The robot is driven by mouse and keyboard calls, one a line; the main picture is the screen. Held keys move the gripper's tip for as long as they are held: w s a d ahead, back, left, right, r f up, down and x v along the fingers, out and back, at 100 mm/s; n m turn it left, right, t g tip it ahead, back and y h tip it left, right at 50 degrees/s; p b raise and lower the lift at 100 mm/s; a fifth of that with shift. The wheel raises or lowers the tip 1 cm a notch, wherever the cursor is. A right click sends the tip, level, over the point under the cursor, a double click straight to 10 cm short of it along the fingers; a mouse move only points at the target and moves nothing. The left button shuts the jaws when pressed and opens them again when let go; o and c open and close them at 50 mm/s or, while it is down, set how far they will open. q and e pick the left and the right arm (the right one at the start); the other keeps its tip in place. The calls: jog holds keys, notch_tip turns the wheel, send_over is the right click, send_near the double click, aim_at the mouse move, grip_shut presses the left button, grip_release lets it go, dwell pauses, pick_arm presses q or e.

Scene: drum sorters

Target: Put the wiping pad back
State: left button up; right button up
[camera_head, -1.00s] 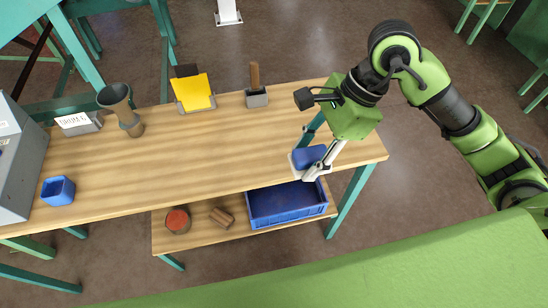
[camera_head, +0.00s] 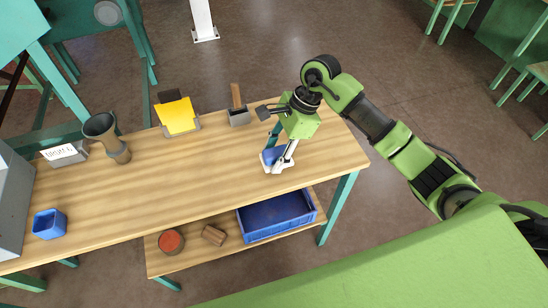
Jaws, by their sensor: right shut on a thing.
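The wiping pad, a blue block on a flat white base (camera_head: 266,165), is at the right part of the wooden table (camera_head: 215,165). My right gripper (camera_head: 279,160) points down and is shut on the pad. Its fingers and wrist cover part of the blue top. The white base is at or just above the table top; I cannot tell whether it touches. My left gripper is not in view.
On the table are a grey holder with a brown handle (camera_head: 237,98), a yellow card stand (camera_head: 179,116), a grey funnel-like cup (camera_head: 104,130), a label block (camera_head: 65,154) and a blue cup (camera_head: 49,224). A blue crate (camera_head: 275,222) sits on the lower shelf.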

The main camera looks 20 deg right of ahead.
aim_at(274, 162)
jog(key=shift+w+f, duration=0.35)
jog(key=shift+f, duration=0.1)
notch_tip(274, 162, down, 2)
jog(key=shift+f+p, duration=0.15)
jog(key=shift+p, duration=0.65)
jog(key=shift+f, duration=0.4)
jog(key=shift+f, duration=0.2)
jog(key=o, duration=1.2)
jog(key=shift+c, duration=0.2)
jog(key=shift+r, duration=0.1)
